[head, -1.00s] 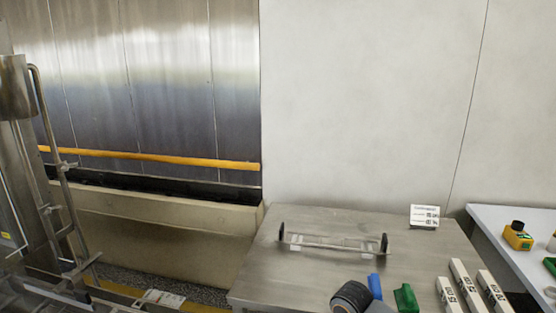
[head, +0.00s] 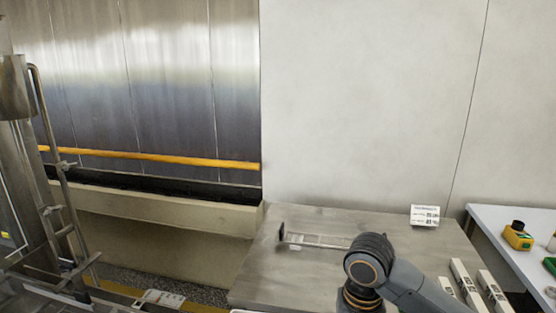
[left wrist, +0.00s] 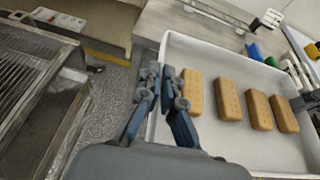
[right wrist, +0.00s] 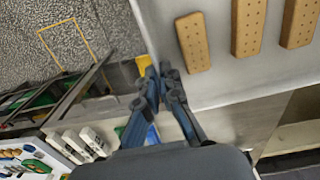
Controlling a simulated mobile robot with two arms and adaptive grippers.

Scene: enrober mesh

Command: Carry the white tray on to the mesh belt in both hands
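The white tray (left wrist: 238,151) fills the right of the left wrist view, with several brown biscuits (left wrist: 228,98) lying flat in it. It also shows in the right wrist view (right wrist: 222,82). My left gripper (left wrist: 163,72) is shut on the tray's wall, one finger inside and one outside. My right gripper (right wrist: 162,72) is closed on the wall at the opposite side, near a corner. In the head view only a sliver of the tray shows at the bottom edge; my right arm covers part of the table. The mesh belt (left wrist: 30,85) is at the left of the left wrist view.
A side table with a yellow box (head: 517,237) stands right. Steel framework (head: 65,200) rises at left. Speckled floor shows between belt and tray.

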